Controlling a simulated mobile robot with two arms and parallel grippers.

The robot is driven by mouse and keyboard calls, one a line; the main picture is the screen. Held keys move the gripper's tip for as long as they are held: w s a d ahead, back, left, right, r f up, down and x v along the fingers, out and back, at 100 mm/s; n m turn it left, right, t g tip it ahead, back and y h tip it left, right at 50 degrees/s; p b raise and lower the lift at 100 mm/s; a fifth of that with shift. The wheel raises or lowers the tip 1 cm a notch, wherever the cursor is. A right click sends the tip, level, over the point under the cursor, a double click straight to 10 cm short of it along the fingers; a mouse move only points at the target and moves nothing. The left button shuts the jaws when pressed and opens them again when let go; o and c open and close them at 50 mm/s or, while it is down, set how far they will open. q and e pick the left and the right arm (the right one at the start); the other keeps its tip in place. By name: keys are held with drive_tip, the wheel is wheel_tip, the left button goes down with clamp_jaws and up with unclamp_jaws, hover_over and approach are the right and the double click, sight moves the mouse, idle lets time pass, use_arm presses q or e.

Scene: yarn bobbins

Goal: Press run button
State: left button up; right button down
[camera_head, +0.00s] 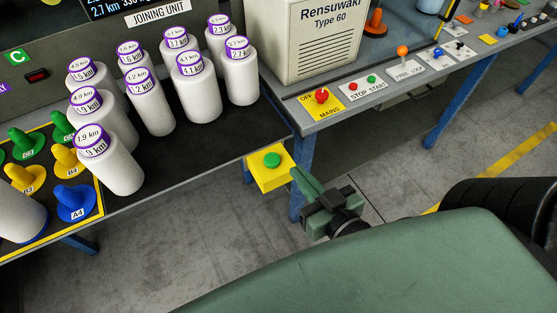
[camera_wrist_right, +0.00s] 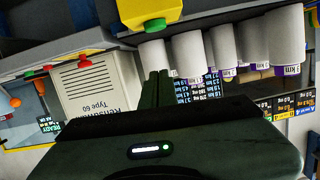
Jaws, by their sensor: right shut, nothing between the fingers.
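A yellow box (camera_head: 270,177) with a round green button (camera_head: 272,159) on top sticks out at the front edge of the bench. No label on the button can be read. My right gripper (camera_head: 296,175) is shut and empty, its tip just right of the yellow box and pointing toward it. In the right wrist view the closed fingertips (camera_wrist_right: 155,74) point at the green button (camera_wrist_right: 155,25), with a visible gap below it in the picture. Whether the fingertip touches the box's side cannot be told. My left gripper is not in view.
Several white bobbins (camera_head: 199,90) stand on the dark bench left of the box. Coloured pegs (camera_head: 74,201) sit at the far left. A red mains knob (camera_head: 322,96) and a stop/start panel (camera_head: 363,86) lie on the right bench. A blue table leg (camera_head: 301,165) stands behind my gripper.

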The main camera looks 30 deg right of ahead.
drive_tip(key=b+x, duration=0.1)
drive_tip(key=x, duration=0.3)
hover_over(278, 170)
drive_tip(key=shift+s+d+f+p, duration=0.1)
drive_tip(key=shift+d+f+p, duration=0.1)
drive_tip(key=shift+f+p, duration=0.25)
wheel_tip(278, 170, down, 4)
drive_tip(key=shift+a+r, duration=0.1)
drive_tip(key=shift+r, duration=0.1)
drive_tip(key=shift+f, duration=0.35)
drive_tip(key=shift+f+b, duration=0.1)
drive_tip(key=shift+b, duration=0.2)
